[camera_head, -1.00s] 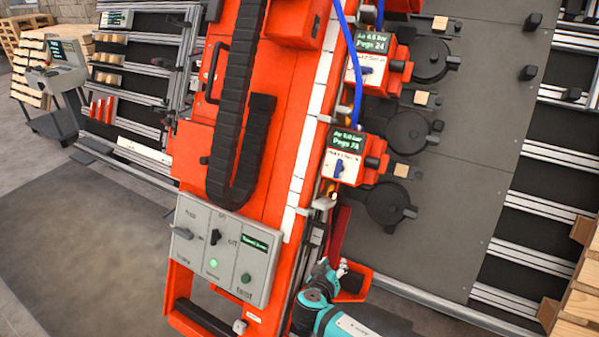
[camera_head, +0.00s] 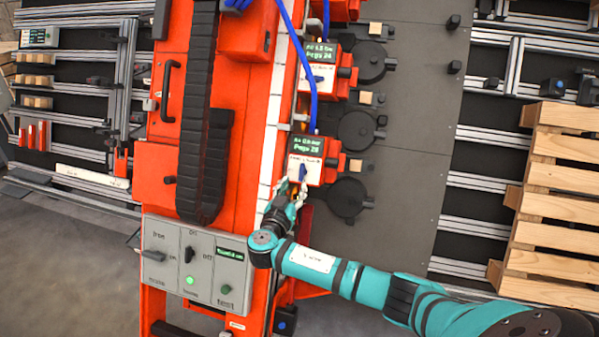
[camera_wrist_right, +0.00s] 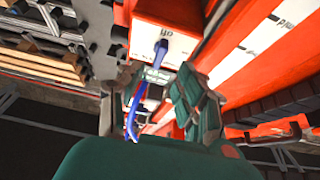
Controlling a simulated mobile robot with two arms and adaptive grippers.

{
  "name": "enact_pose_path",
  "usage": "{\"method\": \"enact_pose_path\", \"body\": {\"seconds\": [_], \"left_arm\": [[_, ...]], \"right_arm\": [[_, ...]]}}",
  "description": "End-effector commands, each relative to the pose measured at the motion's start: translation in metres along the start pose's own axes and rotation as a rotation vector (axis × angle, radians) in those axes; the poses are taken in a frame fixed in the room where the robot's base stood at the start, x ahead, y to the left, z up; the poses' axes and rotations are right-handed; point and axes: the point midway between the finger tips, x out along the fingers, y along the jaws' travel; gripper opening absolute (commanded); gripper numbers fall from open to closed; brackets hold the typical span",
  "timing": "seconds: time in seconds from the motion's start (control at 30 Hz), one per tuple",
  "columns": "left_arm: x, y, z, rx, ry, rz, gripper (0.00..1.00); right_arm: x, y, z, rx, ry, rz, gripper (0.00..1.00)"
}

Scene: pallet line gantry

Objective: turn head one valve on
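The nearest white-fronted head box (camera_head: 306,160) has a small green-lit screen and a blue valve handle (camera_head: 302,171) on its face. In the head view this handle stands roughly upright. In the right wrist view the blue handle (camera_wrist_right: 161,49) shows on the white face, beyond the fingers. My right gripper (camera_head: 292,190) is just below the box, close to the handle. Its fingers (camera_wrist_right: 153,95) are apart with nothing held between them; contact with the handle cannot be told. My left gripper is not in view.
A second head box (camera_head: 318,74) with its own blue handle stands above. A blue hose (camera_head: 311,100) runs down to the nearest box. The grey control panel (camera_head: 190,262) is at lower left, black round parts (camera_head: 348,197) at right, and a wooden pallet (camera_head: 550,200) far right.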

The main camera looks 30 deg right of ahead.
Motion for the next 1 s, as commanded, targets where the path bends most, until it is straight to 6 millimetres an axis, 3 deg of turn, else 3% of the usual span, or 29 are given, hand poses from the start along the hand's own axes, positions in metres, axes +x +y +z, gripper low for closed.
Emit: {"method": "enact_pose_path", "body": {"seconds": [0.1, 0.3, 0.5, 0.77, 1.0], "left_arm": [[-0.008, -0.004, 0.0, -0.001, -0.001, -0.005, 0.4], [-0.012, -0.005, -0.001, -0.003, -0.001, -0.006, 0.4], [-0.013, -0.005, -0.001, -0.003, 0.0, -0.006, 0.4], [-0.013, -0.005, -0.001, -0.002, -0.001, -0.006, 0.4], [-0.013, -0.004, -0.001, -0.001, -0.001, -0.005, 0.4]], "right_arm": [[0.026, 0.001, -0.003, -0.002, 0.002, 0.003, 0.36], [0.054, 0.0, -0.001, -0.001, 0.0, 0.001, 0.36], [0.066, 0.0, 0.0, 0.001, -0.001, 0.0, 0.36], [0.066, 0.0, 0.001, 0.001, -0.001, 0.0, 0.36], [0.066, 0.0, 0.001, 0.0, -0.001, 0.0, 0.04]]}}
